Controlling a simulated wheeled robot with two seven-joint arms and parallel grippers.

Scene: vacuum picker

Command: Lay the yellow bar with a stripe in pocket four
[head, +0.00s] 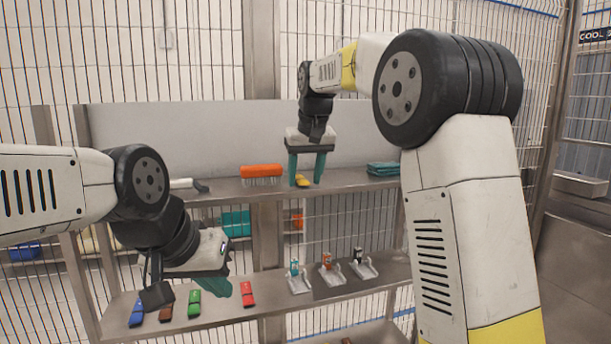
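A small yellow bar (302,181) lies on the upper shelf (345,180). It is too small here to make out its stripe clearly. My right gripper (305,181) points down over it, its two teal fingers open and apart. The bar shows in the gap between them, with no clear contact. My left gripper (218,287) hangs low over the lower shelf (222,307), its teal fingers seen from the side, so its opening cannot be judged. Blue (137,312), brown (166,311), green (194,303) and red (247,294) bars lie on that shelf. No numbered pocket can be made out.
An orange brush (261,171) and folded teal cloths (383,168) flank the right gripper on the upper shelf. My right arm covers the right side.

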